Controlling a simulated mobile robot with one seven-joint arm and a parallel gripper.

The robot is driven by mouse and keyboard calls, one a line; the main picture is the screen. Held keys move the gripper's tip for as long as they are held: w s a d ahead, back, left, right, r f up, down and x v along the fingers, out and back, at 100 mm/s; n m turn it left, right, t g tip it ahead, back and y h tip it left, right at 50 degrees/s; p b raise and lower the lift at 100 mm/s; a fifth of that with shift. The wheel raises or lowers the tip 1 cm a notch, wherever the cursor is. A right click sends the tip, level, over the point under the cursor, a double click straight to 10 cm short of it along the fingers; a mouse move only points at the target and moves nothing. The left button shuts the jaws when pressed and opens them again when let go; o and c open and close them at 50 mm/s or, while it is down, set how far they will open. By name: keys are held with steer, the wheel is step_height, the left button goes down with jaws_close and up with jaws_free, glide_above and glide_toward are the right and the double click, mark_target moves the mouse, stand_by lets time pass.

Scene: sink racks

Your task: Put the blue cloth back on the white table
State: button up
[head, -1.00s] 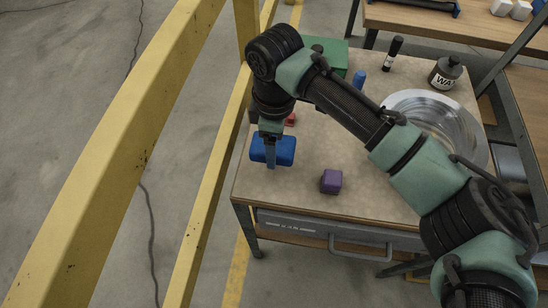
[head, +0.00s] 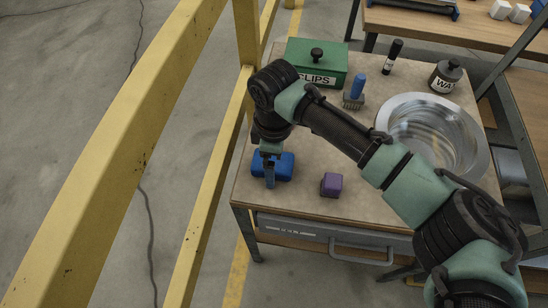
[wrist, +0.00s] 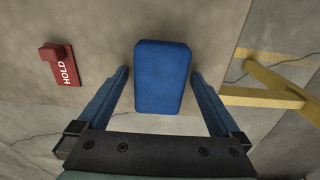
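The blue cloth (head: 286,168) is a thick, rounded block shape. It appears to lie on the pale speckled tabletop (head: 300,205), near the left front corner. In the wrist view the cloth (wrist: 162,80) fills most of the space between my two blue fingers, with a thin gap on each side. My gripper (head: 269,182) points down around the cloth and is open; its fingertips (wrist: 160,72) lie either side of the cloth. In the head view a finger hides part of the cloth.
A purple block (head: 331,184) lies right of the cloth. A red HOLD block (wrist: 62,66) shows in the wrist view. Behind stand a green CLIPS box (head: 318,58), a blue-handled brush (head: 356,92), a black marker (head: 392,57), a WAX bottle (head: 445,76) and a metal basin (head: 478,140). Yellow rails (head: 130,140) run left.

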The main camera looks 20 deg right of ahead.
step_height(320, 180, up, 12)
steer(key=shift+r+p, duration=0.2)
steer(key=shift+p, duration=0.2)
stand_by(0.7)
